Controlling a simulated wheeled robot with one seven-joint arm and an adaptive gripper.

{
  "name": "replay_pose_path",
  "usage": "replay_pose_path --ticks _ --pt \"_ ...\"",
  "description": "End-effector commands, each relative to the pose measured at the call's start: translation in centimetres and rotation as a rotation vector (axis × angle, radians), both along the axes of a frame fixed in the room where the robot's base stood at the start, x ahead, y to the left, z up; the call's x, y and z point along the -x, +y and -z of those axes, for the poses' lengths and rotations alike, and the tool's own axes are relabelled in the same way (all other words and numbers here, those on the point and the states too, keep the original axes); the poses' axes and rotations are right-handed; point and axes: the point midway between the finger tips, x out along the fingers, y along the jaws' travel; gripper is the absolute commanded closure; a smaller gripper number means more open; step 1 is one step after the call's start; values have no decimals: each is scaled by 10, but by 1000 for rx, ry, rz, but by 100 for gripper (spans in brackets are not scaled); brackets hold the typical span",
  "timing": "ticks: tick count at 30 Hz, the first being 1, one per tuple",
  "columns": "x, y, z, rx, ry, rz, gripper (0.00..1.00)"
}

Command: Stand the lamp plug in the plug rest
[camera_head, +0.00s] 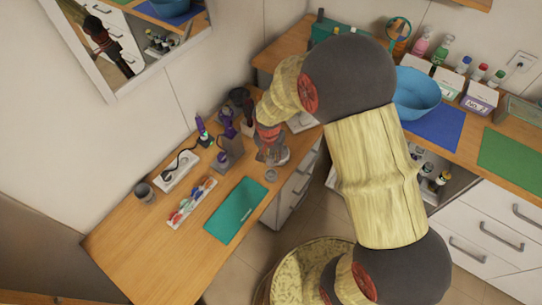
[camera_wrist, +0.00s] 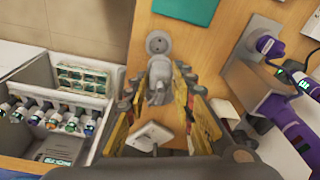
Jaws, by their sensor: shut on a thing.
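My gripper (camera_head: 272,153) is low over the right part of the wooden counter in the head view. In the wrist view its yellow-sided fingers (camera_wrist: 165,112) are closed around a grey piece, which looks like the lamp plug (camera_wrist: 157,82). The fingers cover its sides. A round grey piece with a dark hole, which looks like the plug rest (camera_wrist: 158,43), is just beyond the plug. It also shows as a small grey ring (camera_head: 270,174) in the head view. The plug and rest overlap in the wrist view; I cannot tell whether they touch.
A white square piece (camera_wrist: 152,136) lies under my gripper. A grey stand with purple styling tools (camera_wrist: 278,105) is close on the right in the wrist view. An open drawer of bottles (camera_wrist: 50,65) is at left. A teal mat (camera_head: 236,210) lies on the counter.

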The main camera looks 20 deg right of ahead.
Motion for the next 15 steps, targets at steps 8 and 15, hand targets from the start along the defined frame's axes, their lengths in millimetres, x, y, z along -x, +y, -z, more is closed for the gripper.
replay_pose_path --ticks 8,15 --pt "0 0 17 -2 -1 13 100" --pt "0 0 39 -2 -1 12 100"
